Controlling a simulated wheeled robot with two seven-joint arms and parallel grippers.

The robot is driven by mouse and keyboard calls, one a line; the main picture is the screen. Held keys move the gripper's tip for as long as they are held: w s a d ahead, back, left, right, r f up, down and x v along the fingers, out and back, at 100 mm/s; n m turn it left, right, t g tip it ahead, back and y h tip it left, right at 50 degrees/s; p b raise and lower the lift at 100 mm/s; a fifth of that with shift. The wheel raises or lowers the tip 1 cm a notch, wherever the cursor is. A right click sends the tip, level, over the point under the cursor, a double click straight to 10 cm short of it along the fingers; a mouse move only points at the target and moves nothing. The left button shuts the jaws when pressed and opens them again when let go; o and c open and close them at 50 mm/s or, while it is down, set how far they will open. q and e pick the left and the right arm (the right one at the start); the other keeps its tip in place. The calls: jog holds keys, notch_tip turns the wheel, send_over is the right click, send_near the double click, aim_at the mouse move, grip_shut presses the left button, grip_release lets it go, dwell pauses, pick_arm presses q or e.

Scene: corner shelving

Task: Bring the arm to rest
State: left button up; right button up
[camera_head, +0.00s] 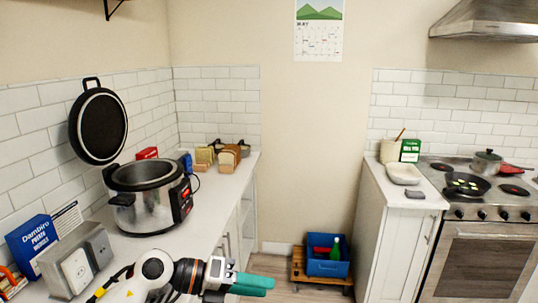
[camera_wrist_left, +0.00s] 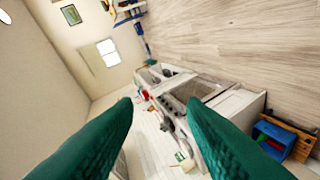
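My left arm comes in from the bottom left of the head view. Its gripper (camera_head: 270,284) has teal fingers pointing right, beside the front edge of the left counter (camera_head: 213,200). In the left wrist view, the two fingers of this gripper (camera_wrist_left: 160,102) stand apart with nothing between them, so it is open and empty. My right gripper is in neither view.
A large steel cooker (camera_head: 145,195) and a toaster (camera_head: 78,262) stand on the left counter near my arm. A blue crate (camera_head: 328,266) sits on a low wooden trolley on the floor. A stove (camera_head: 485,255) is at the right.

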pick_arm(q)
notch_tip(320, 180, up, 5)
jog(key=s+d+n+t+h, duration=0.1)
jog(key=n+t+h, duration=0.4)
jog(key=w+a+r+n+t+y, duration=0.1)
jog(key=a+n+t+y, duration=0.1)
jog(key=n+t, duration=0.35)
jog(key=a+r+n+t+y, duration=0.1)
jog(key=a+n+t, duration=0.2)
jog(key=n+t, duration=0.25)
jog(key=s+a+f+n+g+y, duration=0.2)
jog(key=s+a+f+n+y, duration=0.2)
jog(key=a+f+n+y, duration=1.2)
jog(key=s+d+f+n+g, duration=0.1)
jog(key=s+f+n+g, duration=0.2)
jog(key=s+f+g, duration=0.6)
jog(key=s+d+f+n+g, duration=0.1)
jog(key=s+f+n+g, duration=0.3)
jog(key=s, duration=0.9)
notch_tip(320, 180, down, 26)
jog(key=s+m, duration=0.1)
jog(key=m, duration=0.1)
jog(key=s+a+f+g, duration=0.1)
jog(key=s+a+f, duration=0.1)
jog(key=s+f, duration=1.4)
jog(key=shift+s+a+f+g, duration=0.35)
jog(key=shift+a+f+g, duration=0.05)
jog(key=shift+f, duration=0.15)
